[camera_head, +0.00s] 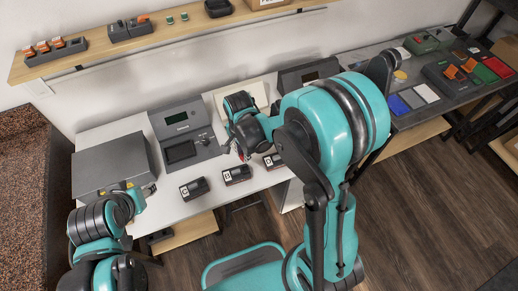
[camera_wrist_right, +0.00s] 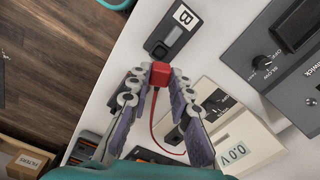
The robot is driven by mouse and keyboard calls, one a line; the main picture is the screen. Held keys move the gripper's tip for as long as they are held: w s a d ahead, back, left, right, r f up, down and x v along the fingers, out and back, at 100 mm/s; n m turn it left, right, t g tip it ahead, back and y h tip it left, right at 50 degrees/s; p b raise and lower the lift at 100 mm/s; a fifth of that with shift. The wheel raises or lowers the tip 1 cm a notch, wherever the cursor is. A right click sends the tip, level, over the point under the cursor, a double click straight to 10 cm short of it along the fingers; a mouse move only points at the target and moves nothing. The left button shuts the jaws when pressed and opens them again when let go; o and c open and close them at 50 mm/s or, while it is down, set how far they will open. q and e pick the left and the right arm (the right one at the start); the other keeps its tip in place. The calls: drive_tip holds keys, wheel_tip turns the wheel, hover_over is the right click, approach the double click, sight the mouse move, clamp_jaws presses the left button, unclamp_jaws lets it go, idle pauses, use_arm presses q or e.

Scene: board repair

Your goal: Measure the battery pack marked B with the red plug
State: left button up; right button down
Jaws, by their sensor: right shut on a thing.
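The battery pack marked B (camera_head: 237,175) is a dark block lying on the white table, between two similar packs. In the right wrist view, pack B (camera_wrist_right: 168,34) shows its white label just beyond my fingertips. My right gripper (camera_wrist_right: 158,78) is shut on the red plug (camera_wrist_right: 161,72), with a red lead trailing from it. The plug is close to the near end of pack B; I cannot tell if they touch. The meter (camera_wrist_right: 236,150) reads 0.0 V. My left gripper (camera_head: 148,189) is at the table's left front; its jaws are too small to read.
Two other packs, left (camera_head: 194,188) and right (camera_head: 273,161), lie beside B. A grey device with screens (camera_head: 181,137) and a grey box (camera_head: 110,165) stand behind and left. A wooden shelf (camera_head: 180,43) runs along the wall. A darker bench (camera_head: 420,108) stands right.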

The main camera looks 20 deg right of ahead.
drive_tip(key=shift+w+f+b, duration=0.1)
drive_tip(key=shift+f+b, duration=0.2)
drive_tip(key=shift+f, duration=0.2)
wheel_tip(320, 180, down, 3)
drive_tip(key=shift+f+b, duration=0.1)
drive_tip(key=shift+b, duration=1.05)
drive_tip(key=shift+f+b, duration=0.6)
drive_tip(key=shift+f+b, duration=1)
drive_tip(key=shift+b, duration=0.25)
idle(1.2)
drive_tip(key=c, duration=1)
unclamp_jaws()
drive_tip(key=shift+r, duration=0.2)
drive_tip(key=shift+r+p, duration=3.3)
drive_tip(key=shift+r, duration=1.1)
